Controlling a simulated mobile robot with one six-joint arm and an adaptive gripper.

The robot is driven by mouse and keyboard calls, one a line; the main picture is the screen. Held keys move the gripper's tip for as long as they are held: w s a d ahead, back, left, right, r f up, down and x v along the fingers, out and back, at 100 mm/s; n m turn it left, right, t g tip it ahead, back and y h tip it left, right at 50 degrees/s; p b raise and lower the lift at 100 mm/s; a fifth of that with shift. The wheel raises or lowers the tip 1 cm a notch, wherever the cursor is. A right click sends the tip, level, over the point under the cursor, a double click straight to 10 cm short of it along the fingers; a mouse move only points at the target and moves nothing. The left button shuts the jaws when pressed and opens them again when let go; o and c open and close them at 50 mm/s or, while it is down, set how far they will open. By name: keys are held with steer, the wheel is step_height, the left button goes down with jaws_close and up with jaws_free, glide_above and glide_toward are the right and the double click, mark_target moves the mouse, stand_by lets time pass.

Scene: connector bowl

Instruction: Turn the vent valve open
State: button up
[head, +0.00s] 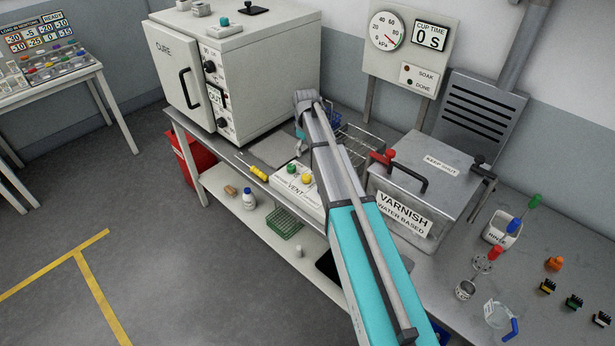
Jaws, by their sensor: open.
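A white panel marked VENT (297,187) lies on the bench in front of the varnish tank, with a green knob (292,169) and a yellow knob (307,179) on it. My arm crosses the panel's right side and hides part of it. A red handle (381,157) sits at the left edge of the metal tank marked VARNISH; I cannot tell which of these is the vent valve. My arm reaches up from the bottom of the head view and bends near the cure oven.
The cure oven (260,65) stands behind and left. The varnish tank (425,180) has a black lid handle. A gauge panel (410,40) hangs on the wall. A yellow-handled tool (258,172) lies at the bench's front edge. Cups and small connectors crowd the right.

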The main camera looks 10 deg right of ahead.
mark_target(307, 175)
steer(key=shift+f, duration=0.2)
step_height(307, 175, down, 13)
steer(key=b, duration=1.3)
steer(key=shift+f+b, duration=0.2)
steer(key=shift+b, duration=0.1)
steer(key=shift+c, duration=0.3)
steer(key=c, duration=1.1)
steer(key=shift+d, duration=0.15)
